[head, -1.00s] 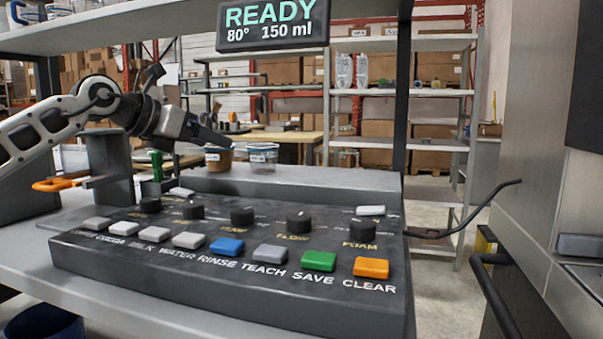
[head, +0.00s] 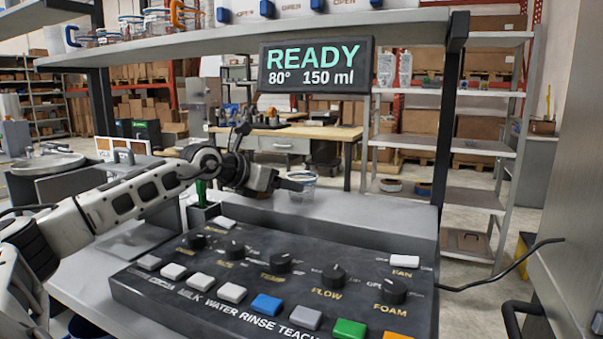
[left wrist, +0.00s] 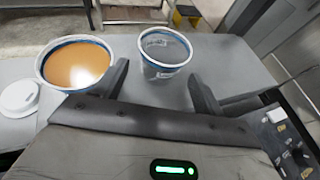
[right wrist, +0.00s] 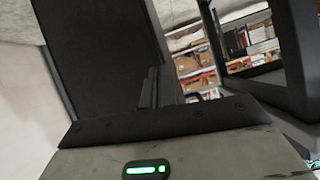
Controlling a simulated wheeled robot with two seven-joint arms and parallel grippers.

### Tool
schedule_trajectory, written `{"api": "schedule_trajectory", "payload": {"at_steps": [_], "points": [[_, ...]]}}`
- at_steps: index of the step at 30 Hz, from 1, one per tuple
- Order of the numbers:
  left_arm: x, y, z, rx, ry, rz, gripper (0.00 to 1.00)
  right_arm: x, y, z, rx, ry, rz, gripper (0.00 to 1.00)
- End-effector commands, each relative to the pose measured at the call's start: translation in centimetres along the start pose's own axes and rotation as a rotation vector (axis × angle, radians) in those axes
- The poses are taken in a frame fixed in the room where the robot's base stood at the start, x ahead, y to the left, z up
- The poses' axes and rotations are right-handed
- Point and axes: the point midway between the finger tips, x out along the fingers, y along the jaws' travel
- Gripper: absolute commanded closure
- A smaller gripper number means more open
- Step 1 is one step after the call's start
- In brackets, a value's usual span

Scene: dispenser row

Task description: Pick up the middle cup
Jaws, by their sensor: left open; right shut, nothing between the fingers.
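A clear cup with a blue rim (left wrist: 165,50) stands upright on the grey counter behind the control panel. It also shows in the head view (head: 304,182), partly behind my left gripper (head: 288,184). In the left wrist view my left gripper (left wrist: 160,85) is open, and the cup stands just ahead of the gap between its fingers, not clearly held. A second cup with brown contents (left wrist: 78,66) stands left of it, outside the left finger; my gripper hides it in the head view. My right gripper (right wrist: 155,90) is shut and empty, away from the cups.
The control panel (head: 270,262) with knobs and coloured buttons lies in front of the cups. A shelf (head: 230,34) with a READY display (head: 316,66) hangs above. A white lid (left wrist: 18,97) lies left of the brown cup. Counter right of the clear cup is free.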

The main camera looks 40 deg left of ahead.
Motion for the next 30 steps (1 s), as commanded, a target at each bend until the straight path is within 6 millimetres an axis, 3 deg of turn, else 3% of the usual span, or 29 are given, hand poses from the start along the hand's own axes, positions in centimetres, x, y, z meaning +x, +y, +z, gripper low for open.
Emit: {"api": "schedule_trajectory", "payload": {"at_steps": [1,11,22,30], "points": [[0.2,0.0,0.8,-0.005,-0.002,-0.003,0.3,-0.5,-0.1,-1.0,0.004,-0.007,0.002,1.0],[2.2,-0.2,0.2,-0.001,0.0,-0.002,0.3,-0.8,-0.1,-1.4,0.019,-0.03,0.004,1.0],[6.7,-0.3,-0.5,-0.001,-0.002,-0.001,0.3,-1.3,-0.1,-2.0,0.015,-0.052,0.012,1.0],[7.1,-0.3,-0.6,0.003,0.0,-0.001,0.3,-0.9,0.1,-1.8,0.01,-0.054,0.015,1.0]]}}
